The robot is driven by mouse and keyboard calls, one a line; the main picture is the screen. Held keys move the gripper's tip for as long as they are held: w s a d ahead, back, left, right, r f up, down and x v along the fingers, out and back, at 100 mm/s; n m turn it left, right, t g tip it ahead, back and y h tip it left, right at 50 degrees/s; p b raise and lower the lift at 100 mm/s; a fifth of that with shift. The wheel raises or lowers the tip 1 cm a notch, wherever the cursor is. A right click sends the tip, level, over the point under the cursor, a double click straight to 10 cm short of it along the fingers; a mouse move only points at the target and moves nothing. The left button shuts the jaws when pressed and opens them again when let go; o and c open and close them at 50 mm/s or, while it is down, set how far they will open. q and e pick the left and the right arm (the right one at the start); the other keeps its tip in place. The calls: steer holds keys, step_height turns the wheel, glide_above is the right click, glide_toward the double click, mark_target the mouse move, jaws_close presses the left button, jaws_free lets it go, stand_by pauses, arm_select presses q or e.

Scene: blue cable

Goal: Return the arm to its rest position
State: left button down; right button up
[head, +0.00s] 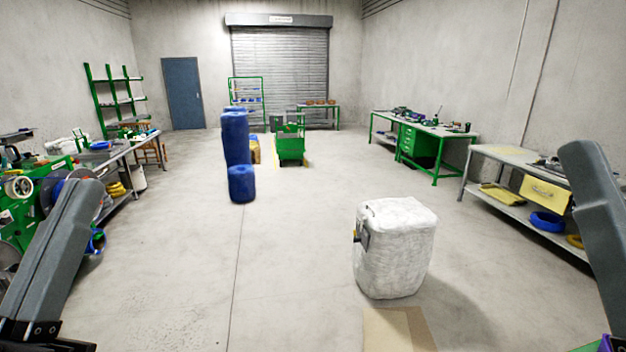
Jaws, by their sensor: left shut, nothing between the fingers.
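My left arm comes in at the left edge as a grey link. A dark part of my left gripper (48,338) shows at the bottom left corner, cut off by the frame edge. It is shut, and I see nothing held in it. My right arm shows only as a grey link at the right edge; its gripper is out of view. A blue cable coil (547,221) lies on the lower shelf of the right workbench (507,154). Another blue coil (97,241) is partly hidden behind my left arm.
A white wrapped container (396,248) stands on the floor right of centre, with a flat tan piece (400,328) before it. Blue barrels (241,184) stand mid-room near a green cart (290,147). A cluttered bench (118,151) lines the left wall. The centre floor is clear.

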arm_select(q)
steer(key=s+r+p, duration=0.2)
steer(key=r+p, duration=1.6)
steer(key=r, duration=0.2)
steer(key=s+r+t+p, duration=0.1)
steer(key=r+p, duration=1.7)
steer(key=r, duration=0.2)
steer(key=shift+s+r+h, duration=0.25)
steer(key=shift+s+h, duration=0.05)
steer(key=shift+s, duration=0.05)
steer(key=shift+d, duration=0.1)
